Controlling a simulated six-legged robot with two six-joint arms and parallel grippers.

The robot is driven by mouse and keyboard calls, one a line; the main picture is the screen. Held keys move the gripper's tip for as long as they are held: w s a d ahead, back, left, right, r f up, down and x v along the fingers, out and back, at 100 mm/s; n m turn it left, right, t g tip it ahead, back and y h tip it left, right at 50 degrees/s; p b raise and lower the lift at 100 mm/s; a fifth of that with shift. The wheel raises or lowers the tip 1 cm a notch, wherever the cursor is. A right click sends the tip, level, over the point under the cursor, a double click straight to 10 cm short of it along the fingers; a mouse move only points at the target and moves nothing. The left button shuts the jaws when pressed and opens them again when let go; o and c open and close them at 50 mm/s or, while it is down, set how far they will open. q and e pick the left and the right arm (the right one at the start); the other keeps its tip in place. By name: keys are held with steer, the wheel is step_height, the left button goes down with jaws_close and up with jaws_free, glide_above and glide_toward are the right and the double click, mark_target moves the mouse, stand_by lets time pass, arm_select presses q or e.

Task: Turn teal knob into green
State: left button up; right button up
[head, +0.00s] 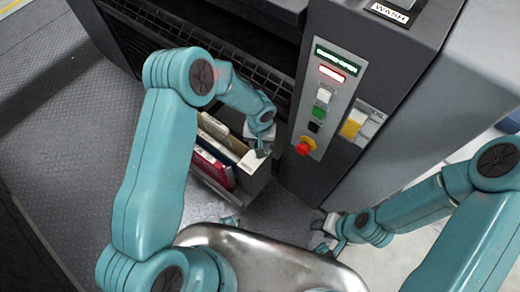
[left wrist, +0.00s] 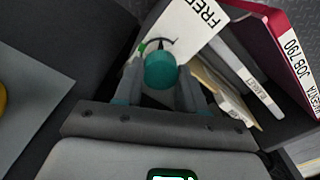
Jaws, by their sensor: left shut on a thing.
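The teal knob (left wrist: 160,70) sits between the two fingers of my left gripper (left wrist: 160,88) in the left wrist view. The fingers are shut on its sides. A thin dark arc runs over the knob's far side, with a small green mark (left wrist: 141,48) at its left end. Where the knob points is too small to tell. In the head view my left gripper (head: 259,148) is down at the panel end of a rack; the knob is hidden there. My right gripper (head: 325,235) is low at the right, away from the knob; its jaw state is unclear.
The rack (head: 256,182) holds several upright files, including a dark red binder (head: 213,168). A control panel (head: 328,100) with a red knob (head: 305,146) is on the dark machine. Open floor (head: 60,130) lies left.

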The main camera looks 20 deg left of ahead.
arm_select(q)
steer(key=n+b, duration=0.2)
steer(key=b, duration=0.1)
steer(key=n+b, duration=0.3)
steer(key=b, duration=0.1)
steer(key=n+b, duration=0.3)
steer(key=shift+f, duration=0.25)
steer(key=shift+a+r+n+b, duration=0.1)
steer(key=shift+r+n+b, duration=0.05)
steer(key=shift+n+b, duration=0.75)
steer(key=shift+r+n+b, duration=0.1)
steer(key=shift+n+b, duration=0.7)
steer(key=shift+n, duration=0.2)
steer(key=o, duration=1.1)
step_height(320, 180, up, 16)
steer(key=p, duration=0.5)
steer(key=shift+r+p, duration=0.2)
steer(key=shift+p, duration=0.1)
